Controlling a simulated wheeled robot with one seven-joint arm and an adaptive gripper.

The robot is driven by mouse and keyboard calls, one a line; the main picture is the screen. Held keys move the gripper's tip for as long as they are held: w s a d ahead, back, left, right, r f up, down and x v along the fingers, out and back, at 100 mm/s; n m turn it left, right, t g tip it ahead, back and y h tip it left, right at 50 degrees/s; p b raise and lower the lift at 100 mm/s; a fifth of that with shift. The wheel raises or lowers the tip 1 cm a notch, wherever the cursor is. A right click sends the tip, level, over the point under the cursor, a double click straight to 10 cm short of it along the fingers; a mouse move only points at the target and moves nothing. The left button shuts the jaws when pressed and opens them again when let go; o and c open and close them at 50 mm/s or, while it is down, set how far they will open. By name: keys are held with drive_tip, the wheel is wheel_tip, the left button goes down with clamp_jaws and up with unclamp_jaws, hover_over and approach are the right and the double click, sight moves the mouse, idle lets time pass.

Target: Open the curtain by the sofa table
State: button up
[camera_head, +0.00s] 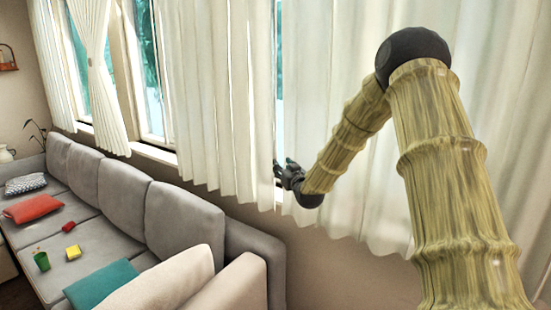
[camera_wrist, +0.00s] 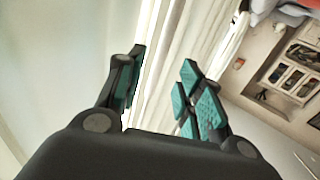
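White curtains hang along the window wall in the head view. One pleated panel (camera_head: 215,100) hangs left of my gripper, and another wide panel (camera_head: 345,60) hangs behind my arm. A narrow gap between them shows blue-green window glass. My gripper (camera_head: 288,172) is at the lower part of this gap, beside the left panel's edge. In the wrist view my gripper (camera_wrist: 163,70) has its teal-padded fingers apart. White curtain folds (camera_wrist: 185,45) show between and beyond them. I cannot tell whether the fingers touch the cloth. No sofa table can be made out.
A grey sofa (camera_head: 180,215) stands along the wall below the windows. It carries a red cushion (camera_head: 32,208), a teal cloth (camera_head: 100,284), a green cup (camera_head: 42,261) and a yellow block (camera_head: 72,252). A tied curtain (camera_head: 98,75) hangs farther left. Shelves (camera_wrist: 292,75) show in the wrist view.

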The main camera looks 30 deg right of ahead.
drive_tip(key=shift+p+x, duration=1.7)
drive_tip(key=shift+x, duration=2.55)
drive_tip(key=shift+f, duration=0.1)
drive_tip(key=shift+a, duration=0.1)
clamp_jaws()
